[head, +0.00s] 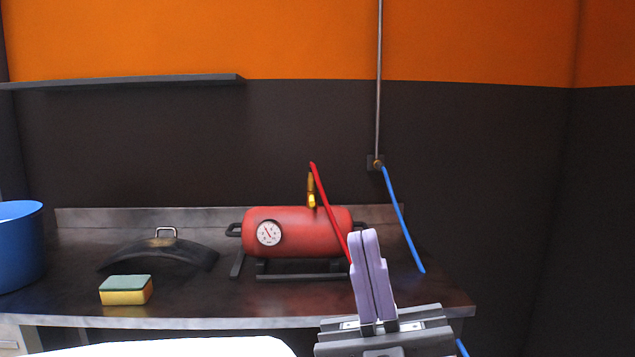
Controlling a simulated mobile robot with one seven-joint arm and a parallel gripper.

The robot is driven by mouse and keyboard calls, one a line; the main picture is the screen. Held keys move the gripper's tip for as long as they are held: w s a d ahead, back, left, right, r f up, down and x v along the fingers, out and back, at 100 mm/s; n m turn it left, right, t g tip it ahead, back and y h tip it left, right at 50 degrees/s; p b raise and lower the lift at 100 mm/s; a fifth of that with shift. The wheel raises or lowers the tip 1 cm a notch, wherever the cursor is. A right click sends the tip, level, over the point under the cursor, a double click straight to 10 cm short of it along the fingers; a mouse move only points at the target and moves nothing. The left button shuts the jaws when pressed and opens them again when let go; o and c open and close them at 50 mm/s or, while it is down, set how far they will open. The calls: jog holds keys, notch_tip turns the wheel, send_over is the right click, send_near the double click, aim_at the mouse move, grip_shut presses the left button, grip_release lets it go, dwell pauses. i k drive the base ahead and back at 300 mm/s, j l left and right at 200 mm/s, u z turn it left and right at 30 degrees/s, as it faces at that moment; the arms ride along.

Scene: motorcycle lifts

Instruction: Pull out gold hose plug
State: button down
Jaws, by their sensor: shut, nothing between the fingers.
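A red air tank (290,233) with a round white gauge (269,233) stands on the workbench. A gold fitting (311,190) rises from its top, and a red hose (328,212) slopes from there down to the right, passing behind my gripper. A second small gold fitting (377,164) sits on the wall outlet, with a blue hose (403,219) hanging from it. My gripper (366,234) is shut and empty in front of the tank's right end, its pale purple fingers pointing up. It is lower than both gold fittings and apart from them. The red hose's lower end is hidden.
The workbench (195,310) also holds a yellow-green sponge (126,290), a dark curved piece with a handle (160,252) and a blue bucket (20,245) at the left. A thin pipe (379,80) runs up the wall. A shelf (125,81) is at upper left.

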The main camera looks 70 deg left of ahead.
aim_at(311, 185)
jog(key=u, duration=1.95)
